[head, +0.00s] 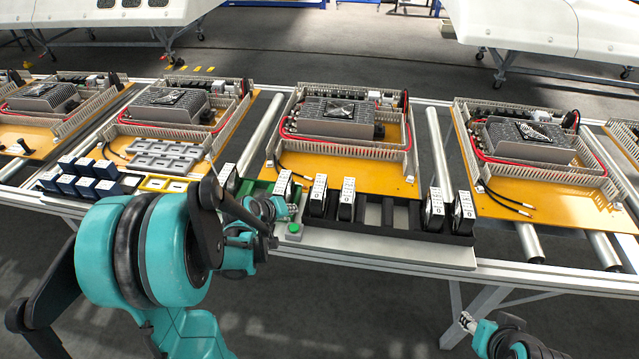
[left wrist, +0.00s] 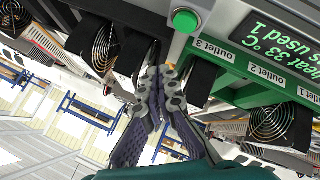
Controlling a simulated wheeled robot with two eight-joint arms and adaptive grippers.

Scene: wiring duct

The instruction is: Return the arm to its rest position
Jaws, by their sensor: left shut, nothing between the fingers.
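My left arm reaches in from the left in the head view, its teal joints in front of the rail table. My left gripper (head: 287,209) is small here, over the green station beside the green button (head: 294,228). In the left wrist view my left gripper (left wrist: 160,80) has its fingertips together with nothing between them. The green button (left wrist: 186,21) is just beyond the tips in that picture. Part of my right arm (head: 510,342) shows at the lower right. A small grey end (head: 467,322) is there, but its jaw state is unclear.
Several orange panels (head: 385,175) with heatsinks, ducts and red cables lie on the rail table. Black-and-white modules (head: 318,195) stand in a dark rack at the front edge. Blue modules (head: 83,178) stand at left. Floor (head: 330,320) in front is clear between my arms.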

